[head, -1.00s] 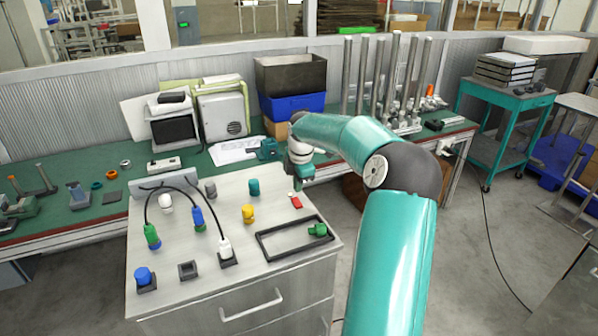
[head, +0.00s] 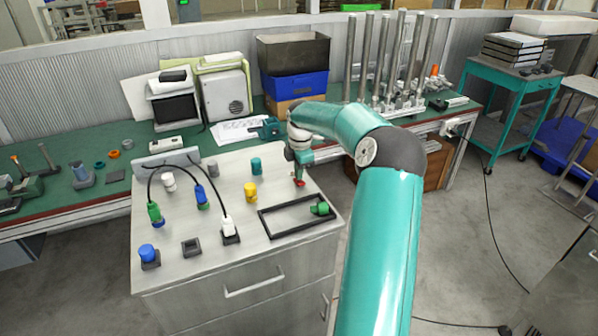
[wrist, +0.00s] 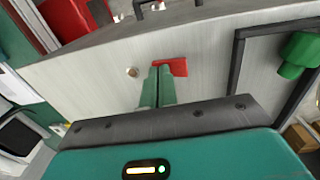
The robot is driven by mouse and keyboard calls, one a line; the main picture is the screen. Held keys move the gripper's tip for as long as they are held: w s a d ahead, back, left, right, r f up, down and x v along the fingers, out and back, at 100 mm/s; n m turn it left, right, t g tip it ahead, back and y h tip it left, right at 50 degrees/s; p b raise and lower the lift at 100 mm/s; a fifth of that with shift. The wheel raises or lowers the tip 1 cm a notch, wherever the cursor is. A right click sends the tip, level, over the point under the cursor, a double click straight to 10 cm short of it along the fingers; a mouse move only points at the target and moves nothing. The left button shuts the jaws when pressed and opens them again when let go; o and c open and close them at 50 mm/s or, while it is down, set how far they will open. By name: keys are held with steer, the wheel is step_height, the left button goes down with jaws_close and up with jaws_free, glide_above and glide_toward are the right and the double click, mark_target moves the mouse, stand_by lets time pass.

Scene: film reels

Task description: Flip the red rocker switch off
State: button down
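The red rocker switch (head: 300,184) is on the right part of the light grey cabinet top, partly covered by my gripper in the head view. In the wrist view the red switch (wrist: 180,67) shows just beyond and to the right of my fingertips. My gripper (wrist: 158,72) has its two green fingers together with nothing between them. The fingertips are right beside the switch; I cannot tell whether they touch it. In the head view my gripper (head: 298,177) points down over the switch. The rocker's tilt is too small to tell.
A black rectangular frame (head: 263,224) with a green knob (head: 320,209) lies in front of the switch. A yellow peg (head: 250,193) and teal peg (head: 256,166) stand to its left. Cabled plugs and a blue knob (head: 147,251) are further left. A small round stud (wrist: 132,72) is near my fingers.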

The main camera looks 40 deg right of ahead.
steer(key=shift+s+f, duration=0.25)
steer(key=shift+f, duration=0.05)
steer(key=shift+s+a, duration=0.3)
steer(key=shift+s, duration=0.4)
